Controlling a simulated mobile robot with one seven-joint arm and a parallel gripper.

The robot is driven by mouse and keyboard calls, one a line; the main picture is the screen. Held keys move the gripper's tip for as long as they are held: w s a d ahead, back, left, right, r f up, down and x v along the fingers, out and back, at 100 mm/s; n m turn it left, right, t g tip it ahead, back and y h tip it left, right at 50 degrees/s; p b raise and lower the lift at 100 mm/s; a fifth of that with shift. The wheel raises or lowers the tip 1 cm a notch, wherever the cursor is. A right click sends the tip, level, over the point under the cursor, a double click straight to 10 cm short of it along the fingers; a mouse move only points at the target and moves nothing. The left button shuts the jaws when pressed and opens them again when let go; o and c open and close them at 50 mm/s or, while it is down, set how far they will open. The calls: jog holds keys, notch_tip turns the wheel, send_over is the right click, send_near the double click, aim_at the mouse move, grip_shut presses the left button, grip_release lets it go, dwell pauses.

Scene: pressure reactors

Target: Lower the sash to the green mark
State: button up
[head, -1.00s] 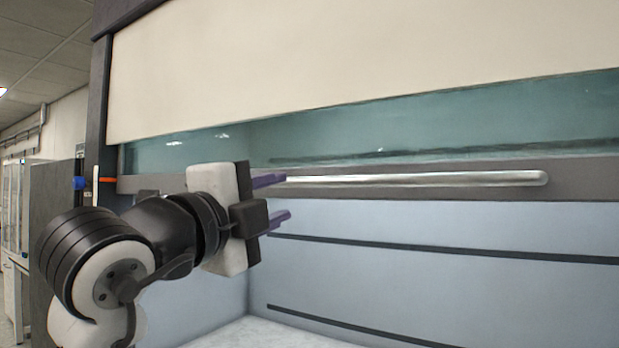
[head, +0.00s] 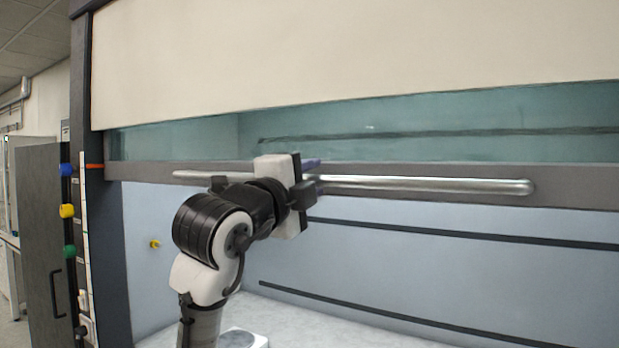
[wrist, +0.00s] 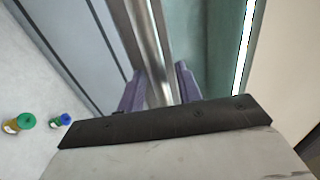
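The sash (head: 570,193) is a glass pane with a grey lower rail and a long silver handle bar (head: 430,185). An orange pointer (head: 95,166) at its left end is about level with the blue mark (head: 66,169). The green mark (head: 69,252) is lower on the left post, below the yellow mark (head: 67,211). My gripper (head: 312,174) is at the handle bar. In the wrist view my gripper's purple fingers (wrist: 160,88) are apart, one on each side of the handle bar (wrist: 148,35), with a gap visible on the right side.
Below the sash the hood opening shows a pale floor (head: 300,318) and dark lines on the back wall. The wrist view shows a green-capped bottle (wrist: 20,122) and a blue-capped one (wrist: 62,120) inside. A dark door with a handle (head: 55,293) stands at the left.

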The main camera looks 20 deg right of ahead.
jog(key=shift+c, duration=0.3)
grip_shut()
notch_tip(320, 180, down, 21)
jog(key=b, duration=1.5)
jog(key=shift+r, duration=0.2)
jog(key=shift+o, duration=0.3)
grip_release()
